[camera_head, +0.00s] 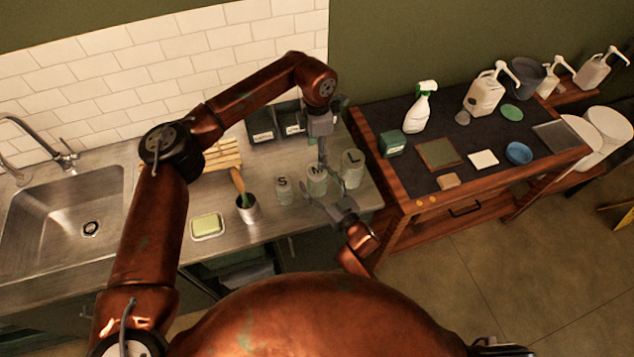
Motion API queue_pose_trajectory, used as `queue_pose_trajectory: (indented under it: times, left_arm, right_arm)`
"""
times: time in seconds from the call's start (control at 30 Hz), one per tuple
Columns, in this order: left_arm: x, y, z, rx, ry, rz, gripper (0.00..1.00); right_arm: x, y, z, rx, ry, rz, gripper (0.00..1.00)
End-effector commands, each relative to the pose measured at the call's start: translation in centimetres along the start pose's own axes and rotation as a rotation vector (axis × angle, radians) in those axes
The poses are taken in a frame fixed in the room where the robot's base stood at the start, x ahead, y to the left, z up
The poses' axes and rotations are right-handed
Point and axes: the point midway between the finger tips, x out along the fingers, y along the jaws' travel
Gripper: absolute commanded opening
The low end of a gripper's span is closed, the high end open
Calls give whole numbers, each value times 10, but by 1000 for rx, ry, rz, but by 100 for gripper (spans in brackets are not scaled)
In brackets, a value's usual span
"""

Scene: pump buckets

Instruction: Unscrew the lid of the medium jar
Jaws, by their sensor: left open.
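The medium jar (317,183), marked M, stands upright on the steel counter between the small jar (284,191), marked S, and the large jar (352,167), marked L. My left gripper (323,160) points down right over the medium jar's lid and is open. It hides part of the lid, and I cannot tell whether its fingers touch it. My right gripper (335,200) is low at the front of the medium jar, close to its base. Whether its fingers hold the jar is too small to tell.
Dark bins (263,127) stand behind. A wooden cart (400,210) with bottles is at right. The sink (62,222) is far left.

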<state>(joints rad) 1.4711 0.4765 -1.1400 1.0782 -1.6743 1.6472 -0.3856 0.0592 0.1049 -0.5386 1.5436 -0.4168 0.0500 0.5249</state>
Motion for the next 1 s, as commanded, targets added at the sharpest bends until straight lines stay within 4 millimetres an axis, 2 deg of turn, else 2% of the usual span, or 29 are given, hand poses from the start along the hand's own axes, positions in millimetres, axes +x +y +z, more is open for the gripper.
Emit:
queue_pose_trajectory:
  times: [0.1,0.37,1.0]
  left_arm:
    - [0,0,0,-1,-1,0,60]
    - [0,0,-1,-2,-1,-1,60]
    - [0,0,-1,-2,-1,-1,60]
  right_arm:
    - [7,0,0,0,0,-1,71]
    - [8,-1,0,0,-1,-2,71]
    - [8,-1,0,0,0,-2,27]
